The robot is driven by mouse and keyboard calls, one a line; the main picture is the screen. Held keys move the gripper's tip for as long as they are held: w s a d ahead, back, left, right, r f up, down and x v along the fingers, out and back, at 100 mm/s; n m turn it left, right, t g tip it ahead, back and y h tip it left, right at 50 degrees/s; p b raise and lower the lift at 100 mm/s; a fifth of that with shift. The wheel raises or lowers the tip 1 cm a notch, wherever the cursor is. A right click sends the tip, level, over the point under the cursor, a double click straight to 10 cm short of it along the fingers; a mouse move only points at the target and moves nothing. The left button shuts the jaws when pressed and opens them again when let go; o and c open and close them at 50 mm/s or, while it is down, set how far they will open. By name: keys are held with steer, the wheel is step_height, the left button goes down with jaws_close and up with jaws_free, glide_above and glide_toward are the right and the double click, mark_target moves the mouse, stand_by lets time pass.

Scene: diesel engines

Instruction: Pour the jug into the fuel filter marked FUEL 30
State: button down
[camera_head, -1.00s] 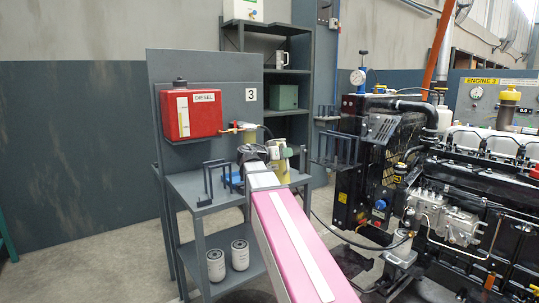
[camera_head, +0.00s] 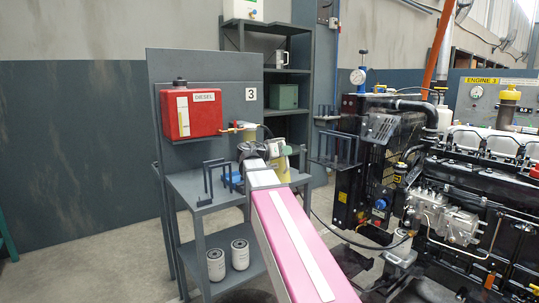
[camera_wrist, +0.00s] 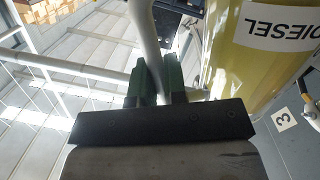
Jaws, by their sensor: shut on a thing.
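My gripper (camera_wrist: 160,88) is shut on the pale handle (camera_wrist: 148,35) of the jug. In the wrist view the jug (camera_wrist: 232,70) is clear-walled with yellow liquid, and its DIESEL label appears upside down. In the head view the jug (camera_head: 279,163) shows just beyond my gripper (camera_head: 263,160), over the bench, partly hidden by my wrist. I cannot read FUEL 30 anywhere. A light-coloured canister (camera_head: 399,247), possibly a filter, is low at the engine's near side. Two white filters (camera_head: 216,265) (camera_head: 240,254) stand on the lower shelf; their marks are too small to read.
The grey bench (camera_head: 205,190) has a red DIESEL tank (camera_head: 190,114) on its back panel and a black rack (camera_head: 214,180) at its front. A bracket (camera_head: 334,149) and the black engine (camera_head: 470,205) are to the right. Dark shelves (camera_head: 290,75) stand behind.

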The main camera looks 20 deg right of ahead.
steer(key=shift+w+r+n, duration=0.2)
steer(key=shift+w+n, duration=0.1)
stand_by(0.8)
steer(key=shift+w+a+r+n+p, duration=0.1)
steer(key=shift+w+r+n+p, duration=0.35)
steer(key=shift+r, duration=0.45)
steer(key=shift+w+r+n+p, duration=0.35)
steer(key=shift+w+r+p, duration=0.1)
steer(key=shift+r, duration=0.4)
stand_by(1.1)
steer(key=shift+w+r+n+g+p, duration=0.4)
steer(key=shift+w+r+n+p, duration=0.15)
steer(key=shift+r+n, duration=0.25)
stand_by(3.2)
